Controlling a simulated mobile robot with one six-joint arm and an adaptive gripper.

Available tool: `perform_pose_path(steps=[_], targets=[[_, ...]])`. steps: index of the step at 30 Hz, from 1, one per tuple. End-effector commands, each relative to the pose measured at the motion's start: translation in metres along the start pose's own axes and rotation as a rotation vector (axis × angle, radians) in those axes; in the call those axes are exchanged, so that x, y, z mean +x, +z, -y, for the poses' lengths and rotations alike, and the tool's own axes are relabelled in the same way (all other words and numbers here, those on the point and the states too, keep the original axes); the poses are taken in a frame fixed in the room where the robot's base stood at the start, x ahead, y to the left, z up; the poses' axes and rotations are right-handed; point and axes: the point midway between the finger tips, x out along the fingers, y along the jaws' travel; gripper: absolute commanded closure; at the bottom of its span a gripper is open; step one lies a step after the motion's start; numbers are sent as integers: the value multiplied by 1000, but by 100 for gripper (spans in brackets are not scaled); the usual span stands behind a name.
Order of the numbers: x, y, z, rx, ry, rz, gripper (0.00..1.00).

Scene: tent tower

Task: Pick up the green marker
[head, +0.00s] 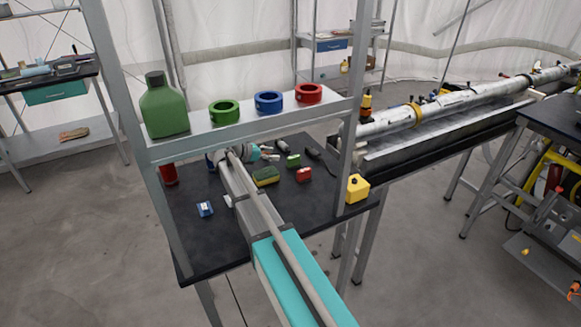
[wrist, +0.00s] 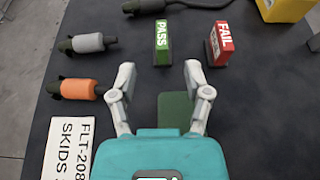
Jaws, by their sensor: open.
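The green marker is a small upright green block labelled PASS (wrist: 162,45) in the wrist view, standing on the dark tabletop just beyond my fingertips. It also appears as a small green block (head: 293,160) in the head view. My gripper (wrist: 160,75) is open and empty, its two fingers spread to either side of the line toward the block. The block is not between the fingers. A red block labelled FAIL (wrist: 220,44) stands to the right of the green one.
A grey cylinder (wrist: 88,43) and an orange one (wrist: 78,90) lie left of my gripper. A shelf (head: 265,128) with a green bottle and coloured rings spans above.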

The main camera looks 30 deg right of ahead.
Motion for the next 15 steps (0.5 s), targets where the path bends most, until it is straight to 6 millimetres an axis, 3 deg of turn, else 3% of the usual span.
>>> perform_pose_path(steps=[6, 15], targets=[[31, -2, 0, 1, -1, 0, 37], [41, 0, 0, 1, -1, 0, 37]])
